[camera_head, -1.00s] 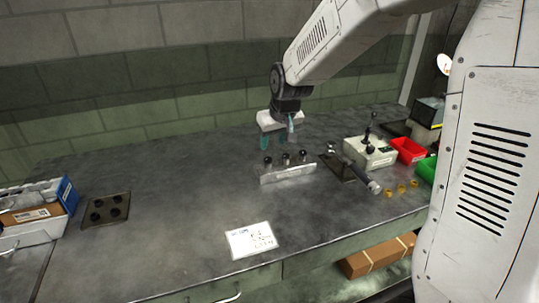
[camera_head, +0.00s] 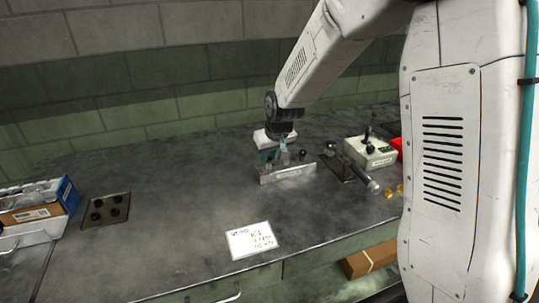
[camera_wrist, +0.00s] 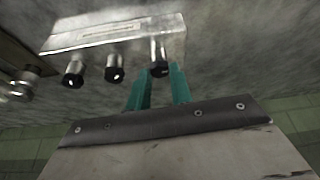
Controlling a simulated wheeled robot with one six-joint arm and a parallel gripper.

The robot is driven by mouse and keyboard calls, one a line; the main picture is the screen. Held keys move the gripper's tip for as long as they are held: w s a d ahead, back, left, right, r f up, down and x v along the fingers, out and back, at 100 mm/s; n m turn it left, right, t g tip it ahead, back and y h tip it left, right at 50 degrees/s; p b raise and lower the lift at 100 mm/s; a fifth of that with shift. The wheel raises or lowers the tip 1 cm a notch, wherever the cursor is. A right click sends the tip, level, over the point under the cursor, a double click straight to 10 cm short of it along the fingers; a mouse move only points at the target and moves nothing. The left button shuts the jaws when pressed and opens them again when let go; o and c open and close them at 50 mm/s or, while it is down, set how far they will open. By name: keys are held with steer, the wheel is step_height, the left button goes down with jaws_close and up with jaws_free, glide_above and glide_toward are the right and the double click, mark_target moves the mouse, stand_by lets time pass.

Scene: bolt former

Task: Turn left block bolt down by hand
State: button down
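The metal block (camera_head: 287,173) lies on the bench and shows pale in the wrist view (camera_wrist: 110,32). In the wrist view three dark-headed bolts stand in a row along it. The left block bolt (camera_wrist: 159,66) is the rightmost there. My gripper (camera_head: 275,155) is low at the left end of the block. Its teal fingers show in the wrist view (camera_wrist: 160,80), one on each side of the left bolt's head. Whether they touch the head cannot be told. The other two bolts (camera_wrist: 115,68) (camera_wrist: 73,75) are clear of the fingers.
A dark-handled tool (camera_head: 360,174) lies right of the block, before a beige control box (camera_head: 370,151) with a lever. A white card (camera_head: 252,240) and a dark plate with holes (camera_head: 106,209) are on the bench. The bench front is mostly clear.

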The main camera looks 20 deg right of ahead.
steer(key=shift+m, duration=0.4)
